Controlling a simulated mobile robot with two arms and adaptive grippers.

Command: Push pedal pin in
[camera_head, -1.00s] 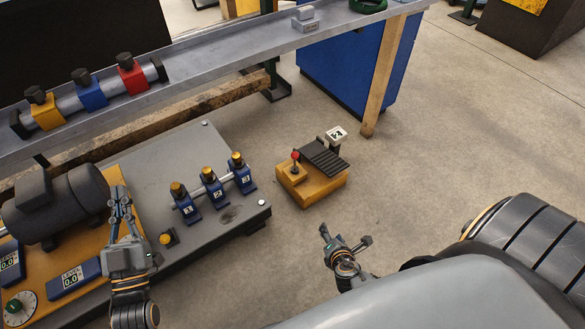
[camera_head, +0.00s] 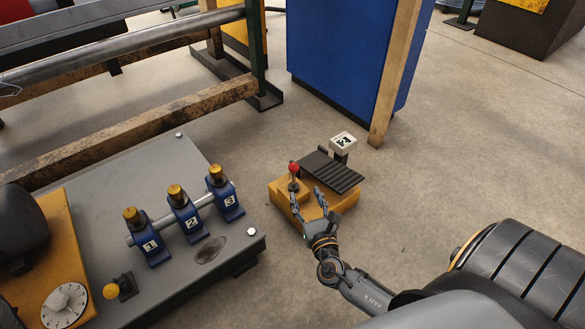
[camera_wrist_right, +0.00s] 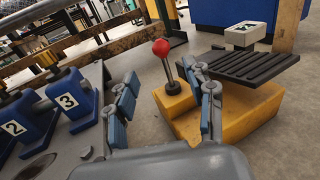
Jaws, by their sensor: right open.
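The pedal unit is a yellow block (camera_head: 345,202) on the floor with a black ribbed pedal plate (camera_head: 338,175). A pin with a red ball knob (camera_head: 294,168) stands up from its left part; the knob also shows in the right wrist view (camera_wrist_right: 160,47). My right gripper (camera_head: 307,198) is open at the near side of the block, its fingertips just below the pin in the head view. In the right wrist view the pin appears between the two spread fingers (camera_wrist_right: 167,95), beyond them. Contact cannot be told. My left gripper is out of view.
A grey platform (camera_head: 210,262) with several blue numbered clamps (camera_head: 185,218) lies to the left. A small sign (camera_head: 343,141) stands behind the pedal plate. A blue cabinet (camera_head: 345,55) and a wooden post (camera_head: 395,75) are behind. The floor to the right is open.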

